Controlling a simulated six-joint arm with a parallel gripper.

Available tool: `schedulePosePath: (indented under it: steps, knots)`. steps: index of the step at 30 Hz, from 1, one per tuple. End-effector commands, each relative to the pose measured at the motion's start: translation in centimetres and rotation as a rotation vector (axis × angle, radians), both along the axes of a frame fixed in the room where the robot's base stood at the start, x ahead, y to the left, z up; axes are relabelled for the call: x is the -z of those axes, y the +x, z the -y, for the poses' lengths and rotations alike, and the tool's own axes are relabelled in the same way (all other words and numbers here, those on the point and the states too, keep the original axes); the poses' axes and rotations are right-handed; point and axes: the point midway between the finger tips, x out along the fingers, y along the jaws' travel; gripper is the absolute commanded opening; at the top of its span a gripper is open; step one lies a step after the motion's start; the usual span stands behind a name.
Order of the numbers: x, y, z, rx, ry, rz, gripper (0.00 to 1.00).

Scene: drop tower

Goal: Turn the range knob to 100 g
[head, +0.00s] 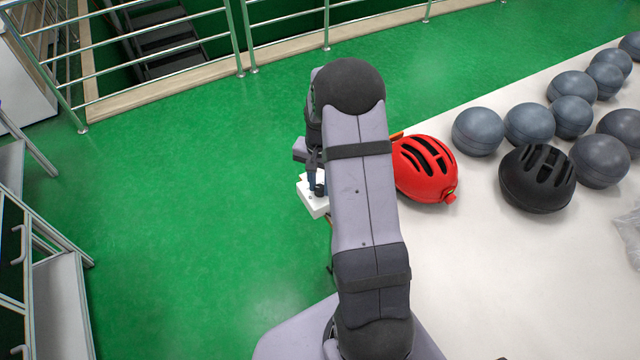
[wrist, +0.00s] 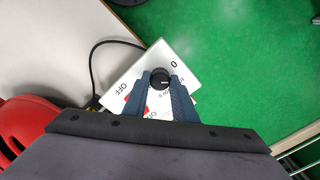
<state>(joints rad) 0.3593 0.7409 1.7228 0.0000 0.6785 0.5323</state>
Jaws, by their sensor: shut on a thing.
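The range knob (wrist: 160,77) is a small black round knob with a pale pointer line, on a white box (wrist: 183,52). The box face carries printed marks, among them "OFF" and "0", and a red patch partly covered by my gripper. My gripper (wrist: 160,82) has its two blue-grey fingers on either side of the knob, shut on it. In the head view the white box (head: 312,200) sits at the table's left edge, with my gripper (head: 316,187) above it, partly hidden by my arm. The 100 g mark cannot be made out.
A red helmet (head: 425,170) lies right of my arm on the white table (head: 480,290). A black helmet (head: 537,180) and several grey balls (head: 529,123) stand farther right. A black cable (wrist: 92,65) runs from the box. Green floor lies left of the table.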

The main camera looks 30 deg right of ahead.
Motion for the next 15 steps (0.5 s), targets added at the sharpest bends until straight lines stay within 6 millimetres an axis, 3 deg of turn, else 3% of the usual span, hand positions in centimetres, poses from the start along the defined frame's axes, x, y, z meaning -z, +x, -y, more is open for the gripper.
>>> schedulePosePath:
  steps: [15]
  knots:
    - [-0.14, 0.12, 0.06, 0.287, -0.001, 0.003, 0.02]
